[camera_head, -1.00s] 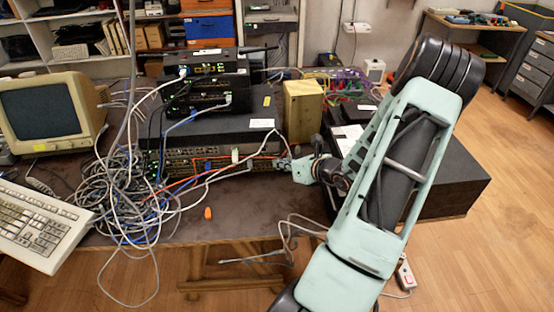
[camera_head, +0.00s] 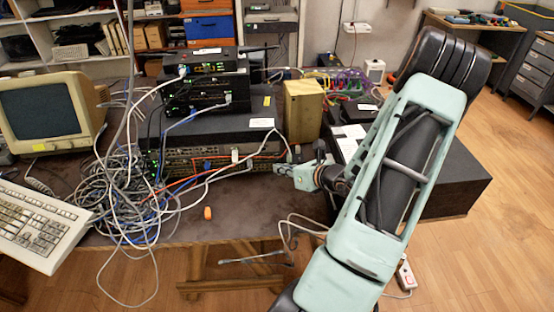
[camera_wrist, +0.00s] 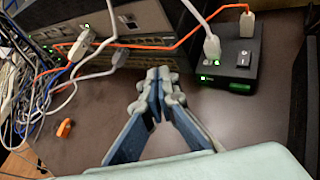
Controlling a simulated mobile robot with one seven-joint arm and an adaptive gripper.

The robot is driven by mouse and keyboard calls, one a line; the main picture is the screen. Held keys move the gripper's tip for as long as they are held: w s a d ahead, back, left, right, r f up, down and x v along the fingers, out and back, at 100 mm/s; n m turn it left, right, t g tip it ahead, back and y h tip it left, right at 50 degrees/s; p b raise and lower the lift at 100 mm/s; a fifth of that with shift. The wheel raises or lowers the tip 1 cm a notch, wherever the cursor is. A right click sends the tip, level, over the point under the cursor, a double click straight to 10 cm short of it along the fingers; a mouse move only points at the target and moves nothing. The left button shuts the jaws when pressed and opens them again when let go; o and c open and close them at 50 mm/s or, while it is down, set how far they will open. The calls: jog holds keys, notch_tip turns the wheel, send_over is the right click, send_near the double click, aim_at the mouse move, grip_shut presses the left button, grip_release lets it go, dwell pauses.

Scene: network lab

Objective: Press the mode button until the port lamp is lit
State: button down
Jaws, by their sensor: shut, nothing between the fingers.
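My gripper (camera_wrist: 158,80) is shut and empty, its fingertips together over the bare table in the wrist view. In the head view my gripper (camera_head: 287,160) is at the right end of the equipment stack, partly hidden by its own body. A small black box (camera_wrist: 228,75) stands ahead and right of the fingertips, apart from them. It has a rocker switch (camera_wrist: 244,60), a small green light (camera_wrist: 216,62) and a green glow at its front edge. A network switch (camera_wrist: 150,58) with ports lies behind the fingertips. I cannot tell which part is the mode button or port lamp.
Tangled cables (camera_head: 125,195) lie at left. An orange plug (camera_head: 208,212) lies on the table (camera_head: 250,212). The table front is mostly clear.

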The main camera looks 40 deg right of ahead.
jog(key=shift+s+a, duration=0.5)
jog(key=shift+s, duration=0.35)
jog(key=shift+s+a, duration=0.5)
jog(key=shift+s, duration=0.3)
